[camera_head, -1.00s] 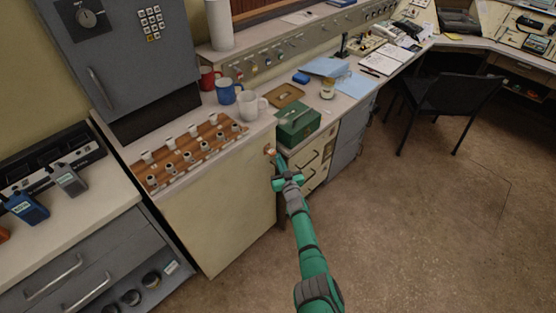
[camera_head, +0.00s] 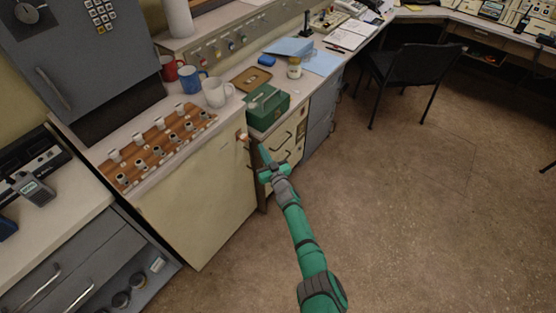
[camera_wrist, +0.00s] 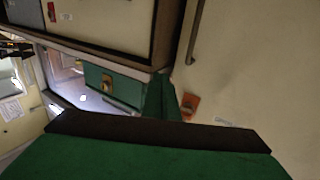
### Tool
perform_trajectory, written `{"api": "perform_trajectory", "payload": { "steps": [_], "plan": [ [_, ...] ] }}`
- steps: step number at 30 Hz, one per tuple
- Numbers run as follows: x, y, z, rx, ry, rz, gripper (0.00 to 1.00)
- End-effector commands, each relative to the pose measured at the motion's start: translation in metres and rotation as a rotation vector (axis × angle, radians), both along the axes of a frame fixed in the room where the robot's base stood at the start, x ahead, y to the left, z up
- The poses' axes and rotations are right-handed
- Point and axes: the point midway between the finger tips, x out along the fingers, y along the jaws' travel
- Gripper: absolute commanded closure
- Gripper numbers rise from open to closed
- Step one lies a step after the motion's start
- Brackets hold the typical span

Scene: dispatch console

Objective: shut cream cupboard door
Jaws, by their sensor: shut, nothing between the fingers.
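The cream cupboard door (camera_head: 200,205) is the plain panel under the counter with the mug rack. A small orange-brown catch (camera_head: 243,137) sits at its upper right corner. A dark strip shows between the door's right edge and the drawers, so it looks slightly ajar; how far I cannot tell. My gripper (camera_head: 264,155) is shut and empty, just right of and below the catch, in front of the drawers. In the wrist view the door (camera_wrist: 260,70) fills the right side, with the catch (camera_wrist: 190,104) beside my green fingers (camera_wrist: 160,98). Contact with the door is unclear.
Cream drawers (camera_head: 283,145) with dark handles stand right of the door. A green box (camera_head: 267,107), mugs (camera_head: 217,92) and a wooden rack (camera_head: 160,145) are on the counter. A black chair (camera_head: 412,75) stands further right. The floor (camera_head: 400,220) in between is clear.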

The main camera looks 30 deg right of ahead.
Motion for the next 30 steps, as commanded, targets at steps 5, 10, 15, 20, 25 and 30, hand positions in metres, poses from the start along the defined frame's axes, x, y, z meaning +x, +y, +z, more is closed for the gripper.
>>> {"api": "perform_trajectory", "payload": {
  "steps": [5,10,15,20,25,30],
  "plan": [
    [-0.020,-0.012,0.000,0.002,0.000,-0.006,1.00],
    [-0.036,-0.019,0.000,0.002,-0.001,-0.005,1.00],
    [-0.052,-0.025,0.000,0.002,0.000,-0.004,1.00],
    [-0.063,-0.030,0.000,0.002,-0.001,-0.004,1.00],
    [-0.069,-0.032,-0.001,0.003,0.000,-0.003,1.00],
    [-0.070,-0.032,-0.001,0.003,0.000,-0.002,1.00]
  ]
}}
